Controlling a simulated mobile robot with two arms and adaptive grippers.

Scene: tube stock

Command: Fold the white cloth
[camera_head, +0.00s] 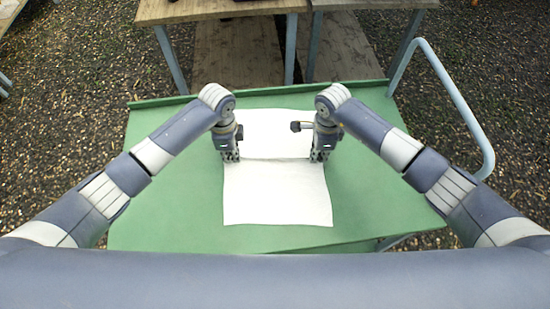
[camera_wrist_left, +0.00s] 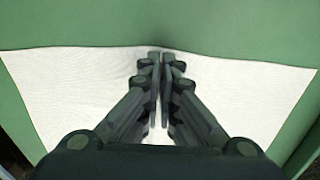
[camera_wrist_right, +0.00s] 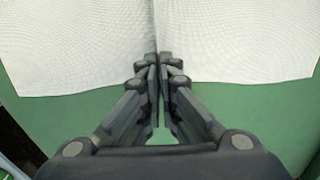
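The white cloth (camera_head: 277,195) lies spread on a green table, with a faint raised ridge across it between my two grippers. My left gripper (camera_head: 231,158) points down at the cloth's left edge. In the left wrist view its fingers are together on the cloth (camera_wrist_left: 75,85), and the edge puckers at the fingertips (camera_wrist_left: 160,58). My right gripper (camera_head: 318,157) points down at the cloth's right edge. In the right wrist view its fingertips (camera_wrist_right: 164,58) are together with cloth (camera_wrist_right: 80,45) pinched in a crease between them. The cloth directly under the fingers is hidden.
The green table (camera_head: 375,200) is bare on both sides of the cloth. It has a raised rim at the back and a pale blue handle rail (camera_head: 462,100) at the right. A wooden table (camera_head: 215,8) stands behind it on gravelly ground.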

